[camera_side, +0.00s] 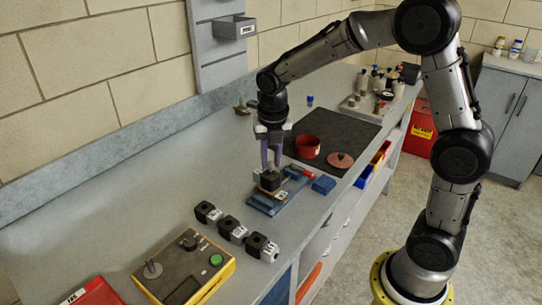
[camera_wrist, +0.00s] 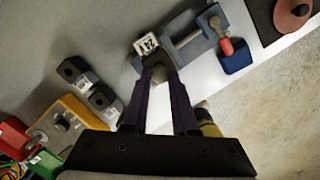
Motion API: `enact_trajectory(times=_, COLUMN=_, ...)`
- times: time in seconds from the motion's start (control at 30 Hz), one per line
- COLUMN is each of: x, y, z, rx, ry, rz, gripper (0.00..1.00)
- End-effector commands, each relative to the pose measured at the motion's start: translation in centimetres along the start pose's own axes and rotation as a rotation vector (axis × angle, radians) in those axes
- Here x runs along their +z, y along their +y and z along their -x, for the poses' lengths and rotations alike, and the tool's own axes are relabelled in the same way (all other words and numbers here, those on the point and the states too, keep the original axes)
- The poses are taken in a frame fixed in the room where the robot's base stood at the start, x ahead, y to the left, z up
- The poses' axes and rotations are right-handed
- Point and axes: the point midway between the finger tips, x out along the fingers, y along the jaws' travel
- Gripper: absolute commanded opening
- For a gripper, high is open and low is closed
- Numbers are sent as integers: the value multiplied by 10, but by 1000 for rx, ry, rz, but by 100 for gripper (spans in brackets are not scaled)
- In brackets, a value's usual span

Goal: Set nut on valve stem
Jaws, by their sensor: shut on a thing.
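My gripper (camera_side: 271,166) points down over a black block (camera_side: 270,182) with a white label, which sits at the blue fixture (camera_side: 258,205) on the bench. In the wrist view, its fingers (camera_wrist: 159,74) are close together around a small greyish part, apparently the nut (camera_wrist: 159,73), mostly hidden by the fingers. The labelled face (camera_wrist: 146,43) of the block shows just past the fingertips. The valve stem is hidden by the fingers and block. I cannot tell whether the nut touches the stem.
Three similar black blocks (camera_side: 233,230) stand in a row at the front. A yellow control box (camera_side: 185,266) lies nearer.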

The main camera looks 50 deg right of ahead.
Motion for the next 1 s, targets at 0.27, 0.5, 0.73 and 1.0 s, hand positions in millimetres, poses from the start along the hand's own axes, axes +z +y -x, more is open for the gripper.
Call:
enact_trajectory(times=0.27, x=0, y=0, z=0, rx=0, ry=0, rz=0, gripper=0)
enact_trajectory(times=0.5, x=0, y=0, z=-3, rx=0, ry=0, rz=0, gripper=0)
enact_trajectory(times=0.73, x=-2, y=0, z=-9, rx=-1, ry=1, rz=0, gripper=0)
enact_trajectory(times=1.0, x=-2, y=0, z=-14, rx=0, ry=0, rz=0, gripper=0)
